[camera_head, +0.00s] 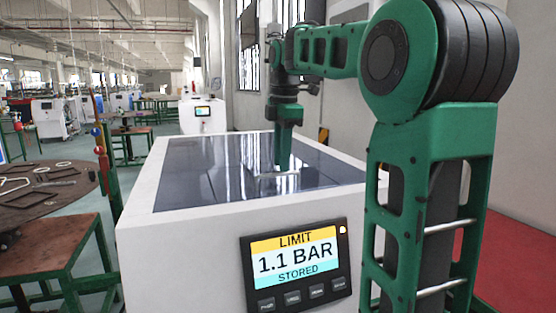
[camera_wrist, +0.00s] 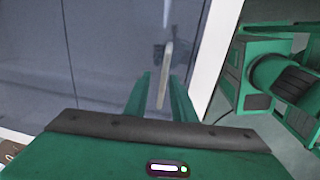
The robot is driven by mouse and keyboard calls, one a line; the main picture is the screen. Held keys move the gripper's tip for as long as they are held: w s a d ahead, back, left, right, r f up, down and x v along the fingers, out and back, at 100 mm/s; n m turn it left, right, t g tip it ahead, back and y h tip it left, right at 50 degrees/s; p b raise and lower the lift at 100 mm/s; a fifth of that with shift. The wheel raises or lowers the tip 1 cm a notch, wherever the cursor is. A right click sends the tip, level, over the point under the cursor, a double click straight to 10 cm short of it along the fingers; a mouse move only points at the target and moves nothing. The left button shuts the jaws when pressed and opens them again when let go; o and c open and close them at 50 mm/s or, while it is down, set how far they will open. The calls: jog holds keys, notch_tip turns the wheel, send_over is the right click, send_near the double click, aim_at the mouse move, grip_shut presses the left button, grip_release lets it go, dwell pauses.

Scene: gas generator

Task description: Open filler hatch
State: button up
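The gas generator is a white cabinet (camera_head: 175,235) with a dark glossy top (camera_head: 205,165), which looks flat and closed. A pale bar-like handle (camera_wrist: 166,70) stands out against the dark panel (camera_wrist: 100,60) in the wrist view. My gripper (camera_head: 283,165) points down over the top in the head view, close to its surface. In the wrist view its two green fingers (camera_wrist: 161,85) are apart, with the handle between them and a visible gap at the left finger. I cannot tell whether the right finger touches the handle. The hatch outline is not clear.
A display (camera_head: 296,262) on the cabinet front reads "LIMIT 1.1 BAR STORED", with an orange light and several buttons. A round table (camera_head: 75,205) with metal parts and a brown-topped bench (camera_head: 50,243) stand at the left. A wall is behind the cabinet.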

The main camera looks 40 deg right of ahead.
jog(key=shift+r, duration=0.1)
notch_tip(320, 180, up, 10)
jog(key=shift+s+a+r, duration=0.25)
jog(key=shift+s, duration=0.15)
dwell(0.5)
